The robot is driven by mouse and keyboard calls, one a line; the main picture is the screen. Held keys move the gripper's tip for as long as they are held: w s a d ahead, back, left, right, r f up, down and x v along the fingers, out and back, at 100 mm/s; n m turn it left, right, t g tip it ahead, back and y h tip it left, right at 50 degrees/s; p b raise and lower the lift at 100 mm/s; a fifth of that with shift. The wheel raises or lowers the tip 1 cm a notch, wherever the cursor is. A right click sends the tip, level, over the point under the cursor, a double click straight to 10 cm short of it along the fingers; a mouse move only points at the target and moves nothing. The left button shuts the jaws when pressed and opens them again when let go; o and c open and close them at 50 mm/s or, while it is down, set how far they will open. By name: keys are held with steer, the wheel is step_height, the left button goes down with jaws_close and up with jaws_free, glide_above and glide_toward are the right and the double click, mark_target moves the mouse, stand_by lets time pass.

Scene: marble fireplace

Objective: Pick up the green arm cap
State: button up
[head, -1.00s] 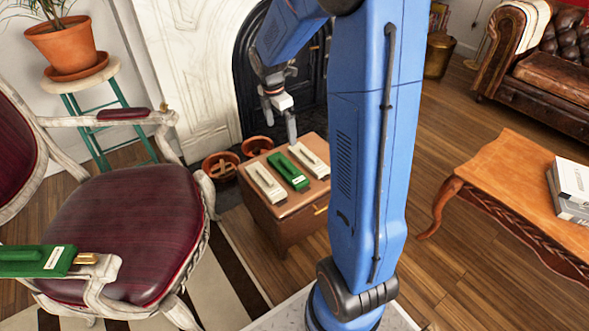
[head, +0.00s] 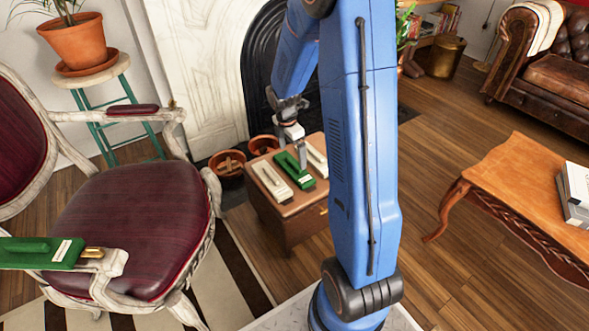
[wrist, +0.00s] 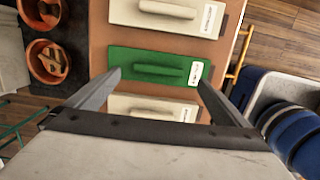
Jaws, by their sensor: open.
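A green arm cap (head: 289,172) with a raised grip and a white label lies flat on the brown wooden box (head: 284,212), between two cream caps. It also shows in the wrist view (wrist: 130,61). My gripper (head: 302,163) is above this cap, pointing down. In the wrist view its open fingers (wrist: 160,78) spread at either end of the green cap's raised grip, with nothing held between them. I cannot tell whether the fingertips touch the cap. Another green cap (head: 35,251) with a white label lies on the chair's near armrest.
Cream caps (head: 270,181) flank the green one closely; the other (head: 317,158) is partly hidden by my arm. A burgundy armchair (head: 140,225) stands left of the box. Terracotta pots (head: 229,168) stand behind it. A wooden table (head: 520,190) is at right.

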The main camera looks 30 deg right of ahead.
mark_target(294, 163)
steer(key=shift+w+d+f, duration=0.1)
steer(key=shift+d+f, duration=0.1)
steer(key=shift+f, duration=1)
steer(key=shift+d+f, duration=0.15)
steer(key=shift+f, duration=1)
steer(key=c, duration=1.2)
